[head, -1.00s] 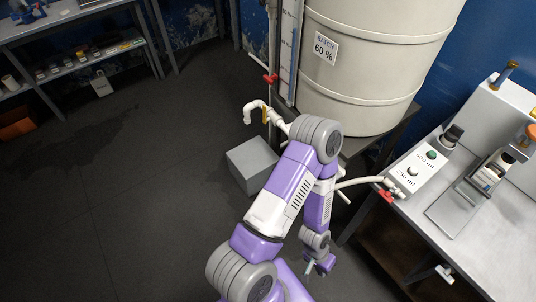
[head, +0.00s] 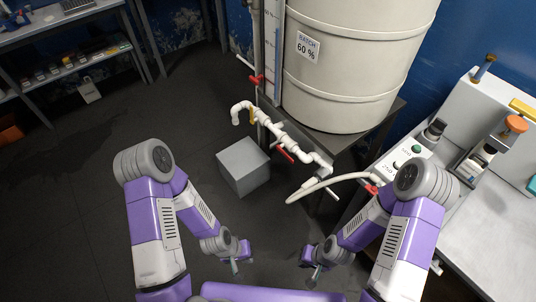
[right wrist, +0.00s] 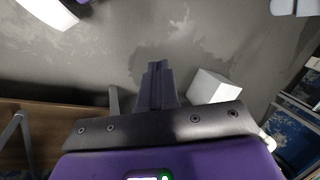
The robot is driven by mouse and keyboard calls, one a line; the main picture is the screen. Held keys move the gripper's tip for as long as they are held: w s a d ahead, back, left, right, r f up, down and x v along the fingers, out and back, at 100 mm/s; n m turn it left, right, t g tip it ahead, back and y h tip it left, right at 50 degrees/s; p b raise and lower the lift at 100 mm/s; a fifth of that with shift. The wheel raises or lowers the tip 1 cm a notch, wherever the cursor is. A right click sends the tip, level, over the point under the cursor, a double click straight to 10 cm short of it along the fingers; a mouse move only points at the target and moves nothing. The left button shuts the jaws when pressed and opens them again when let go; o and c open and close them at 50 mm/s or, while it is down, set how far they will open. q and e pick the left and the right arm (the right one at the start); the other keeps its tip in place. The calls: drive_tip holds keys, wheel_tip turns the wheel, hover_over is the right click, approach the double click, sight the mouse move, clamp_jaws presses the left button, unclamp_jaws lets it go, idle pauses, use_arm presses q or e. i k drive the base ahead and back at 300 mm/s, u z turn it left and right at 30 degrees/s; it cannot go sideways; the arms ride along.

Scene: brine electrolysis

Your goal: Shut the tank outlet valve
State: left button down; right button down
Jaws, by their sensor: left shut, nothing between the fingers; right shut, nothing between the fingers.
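The cream tank (head: 350,75) with a "BATCH 60 %" label stands on a dark stand at the top. A white pipe (head: 300,141) runs at its foot to a downturned spout at the left. My left gripper (head: 235,266) is shut and empty, below and left of the pipe. My right gripper (head: 314,277) is shut and empty, low in the head view and apart from the pipe; its closed fingers show in the right wrist view (right wrist: 156,84).
A grey box (head: 243,165) stands on the floor below the spout; it also shows in the right wrist view (right wrist: 213,87). Another red handle (head: 256,79) is on the upright pipe. A white hose (head: 335,182) reaches the right bench (head: 480,225).

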sight(278, 147)
drive_tip(key=u, duration=0.55)
drive_tip(key=k, duration=1.25)
drive_tip(key=z, duration=0.05)
drive_tip(key=i, duration=0.45)
drive_tip(key=z, duration=0.7)
drive_tip(key=i, duration=0.85)
drive_tip(key=u, duration=0.85)
drive_tip(key=i, duration=0.6)
drive_tip(key=u, duration=0.65)
